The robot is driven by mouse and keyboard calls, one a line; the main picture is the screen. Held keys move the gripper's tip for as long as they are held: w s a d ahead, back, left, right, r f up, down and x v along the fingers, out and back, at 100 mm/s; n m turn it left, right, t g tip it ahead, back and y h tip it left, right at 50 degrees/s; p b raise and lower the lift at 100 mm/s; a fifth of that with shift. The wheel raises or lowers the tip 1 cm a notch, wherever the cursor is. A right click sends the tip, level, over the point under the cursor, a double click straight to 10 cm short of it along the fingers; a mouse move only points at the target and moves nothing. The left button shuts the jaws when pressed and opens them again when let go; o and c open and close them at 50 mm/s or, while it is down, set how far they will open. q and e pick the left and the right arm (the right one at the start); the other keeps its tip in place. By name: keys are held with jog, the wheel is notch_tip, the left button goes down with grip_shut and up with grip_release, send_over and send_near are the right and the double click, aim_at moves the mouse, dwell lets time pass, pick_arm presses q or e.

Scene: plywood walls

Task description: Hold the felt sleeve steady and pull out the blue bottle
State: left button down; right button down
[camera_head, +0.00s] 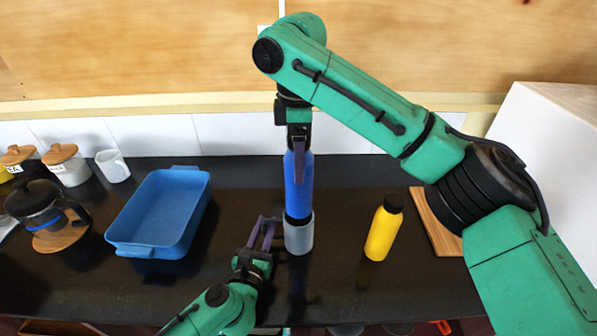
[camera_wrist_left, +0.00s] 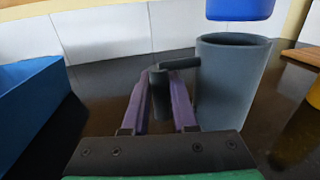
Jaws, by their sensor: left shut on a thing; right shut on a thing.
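The blue bottle (camera_head: 297,185) hangs upright from my right gripper (camera_head: 298,148), which is shut on its top. In the left wrist view the bottle's base (camera_wrist_left: 240,9) is above the open rim of the grey felt sleeve (camera_wrist_left: 228,90), with a gap between them. The sleeve (camera_head: 298,236) stands upright on the dark counter, directly below the bottle. My left gripper (camera_head: 268,226) is shut on the sleeve's dark side handle (camera_wrist_left: 161,92), at the sleeve's left. The sleeve's inside is mostly hidden.
A blue tray (camera_head: 122,243) lies left. Counter behind the sleeve is clear.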

jog(key=shift+r, duration=0.95)
pick_arm(q)
jog(key=c, duration=0.6)
grip_release()
jog(key=shift+s, duration=0.1)
jog(key=s, duration=0.4)
jog(key=s+a, duration=0.1)
jog(key=s, duration=0.2)
jog(key=s+a, duration=0.1)
jog(key=s, duration=0.3)
jog(key=shift+s+a, duration=0.2)
jog(key=shift+s, duration=0.15)
pick_arm(e)
jog(key=shift+s, duration=0.1)
pick_arm(q)
jog(key=shift+w, duration=0.1)
pick_arm(e)
jog(key=shift+f, duration=0.1)
